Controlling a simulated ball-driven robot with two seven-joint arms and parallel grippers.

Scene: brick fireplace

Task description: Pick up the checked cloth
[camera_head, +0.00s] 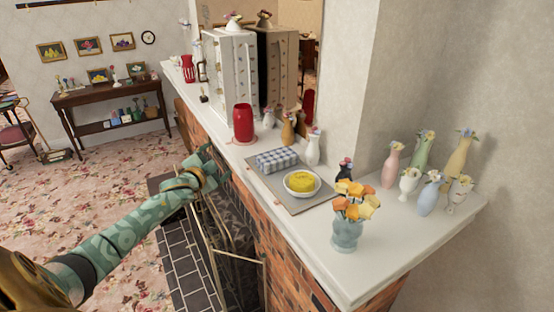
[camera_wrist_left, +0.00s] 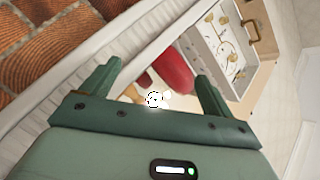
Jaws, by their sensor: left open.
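The blue-and-white checked cloth (camera_head: 279,160) lies folded on a grey mat (camera_head: 262,180) on the mantel, behind a white bowl (camera_head: 302,187) holding something yellow. My left gripper (camera_head: 217,160) is beside the mantel's front edge, left of the cloth and apart from it. In the left wrist view my left gripper (camera_wrist_left: 155,85) has its two fingers wide apart with nothing between them. The cloth does not show clearly in that view. My right gripper is not in view.
A red vase (camera_head: 243,122) stands behind the mat, also seen in the left wrist view (camera_wrist_left: 172,73). A white cabinet (camera_head: 229,75) stands farther back. Small vases (camera_head: 313,148) stand close behind the cloth. A flower vase (camera_head: 346,234) and several pastel vases (camera_head: 428,197) occupy the right end.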

